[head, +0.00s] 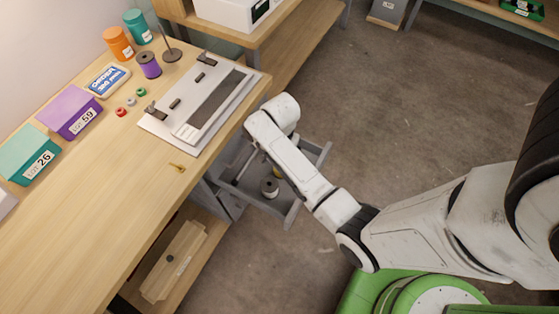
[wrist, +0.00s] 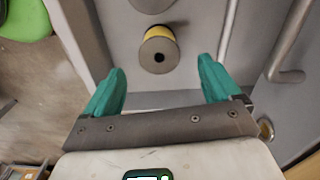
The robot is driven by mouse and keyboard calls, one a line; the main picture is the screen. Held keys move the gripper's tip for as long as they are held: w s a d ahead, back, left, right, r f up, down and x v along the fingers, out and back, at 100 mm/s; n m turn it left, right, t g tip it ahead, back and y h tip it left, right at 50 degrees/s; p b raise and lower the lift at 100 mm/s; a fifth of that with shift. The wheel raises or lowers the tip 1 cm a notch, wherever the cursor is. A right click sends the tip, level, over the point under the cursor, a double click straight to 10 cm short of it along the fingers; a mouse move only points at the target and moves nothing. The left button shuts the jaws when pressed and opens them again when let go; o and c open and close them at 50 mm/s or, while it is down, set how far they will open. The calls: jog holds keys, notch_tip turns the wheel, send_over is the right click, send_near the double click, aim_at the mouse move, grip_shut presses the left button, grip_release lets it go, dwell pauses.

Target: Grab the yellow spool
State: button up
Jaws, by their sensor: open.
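The yellow spool (wrist: 160,36) stands in a grey drawer, with its pale round flange and dark centre hole facing the wrist camera. Only a band of yellow thread shows. My gripper (wrist: 162,78) is open and empty, its two green fingers apart on either side below the spool in the wrist view. The spool lies beyond the fingertips and is not between them. In the head view my arm hangs over the open drawer (head: 291,213). It hides most of the yellow spool, and my gripper cannot be made out there.
Another spool (head: 270,188) with dark thread stands in the drawer. The floor at right is clear.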

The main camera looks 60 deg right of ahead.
notch_tip(320, 180, down, 10)
jog(key=shift+d+b, duration=0.15)
jog(key=shift+b, duration=0.35)
jog(key=c, duration=1.1)
jog(key=shift+r, duration=0.1)
jog(key=shift+c, duration=0.2)
